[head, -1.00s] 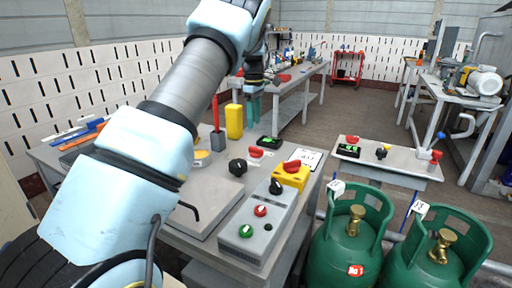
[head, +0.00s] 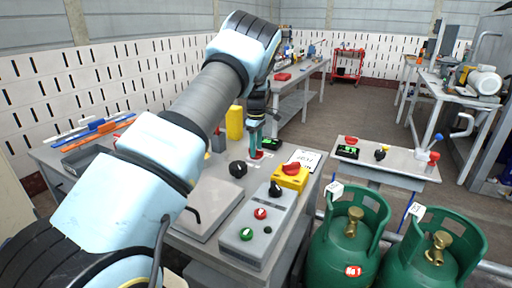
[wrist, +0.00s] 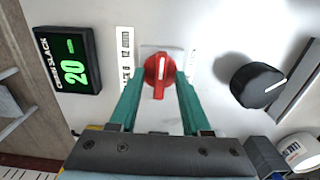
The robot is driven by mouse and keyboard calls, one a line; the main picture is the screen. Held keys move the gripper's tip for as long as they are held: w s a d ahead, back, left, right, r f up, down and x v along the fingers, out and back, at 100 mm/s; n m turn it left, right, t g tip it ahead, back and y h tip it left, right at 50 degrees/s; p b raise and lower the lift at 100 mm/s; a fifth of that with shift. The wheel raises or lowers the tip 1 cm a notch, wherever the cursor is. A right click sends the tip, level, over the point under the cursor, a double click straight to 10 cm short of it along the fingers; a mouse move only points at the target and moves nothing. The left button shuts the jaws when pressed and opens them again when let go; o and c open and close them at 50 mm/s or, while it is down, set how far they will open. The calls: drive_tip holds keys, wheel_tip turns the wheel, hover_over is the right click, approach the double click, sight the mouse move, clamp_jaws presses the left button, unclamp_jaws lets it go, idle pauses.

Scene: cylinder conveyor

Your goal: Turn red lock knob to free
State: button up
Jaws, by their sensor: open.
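The red lock knob (wrist: 157,68) is on a pale panel in the wrist view, with its white mark pointing up in the picture. My gripper (wrist: 161,84) is open, with its green fingers on the left and right sides of the knob. I cannot tell whether the fingers touch it. In the head view, my gripper (head: 256,150) is down at the bench top, and the red knob (head: 263,155) shows partly behind the fingers. Small printed labels lie beside the knob, too small to read.
A display (wrist: 70,61) with green digits is left of the knob, and a black dial (wrist: 257,84) is to its right. A yellow box with another red knob (head: 292,168) and a grey button box (head: 257,232) stand nearby. Green gas cylinders (head: 350,240) stand right of the bench.

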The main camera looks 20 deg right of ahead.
clamp_jaws()
idle(0.3)
idle(0.3)
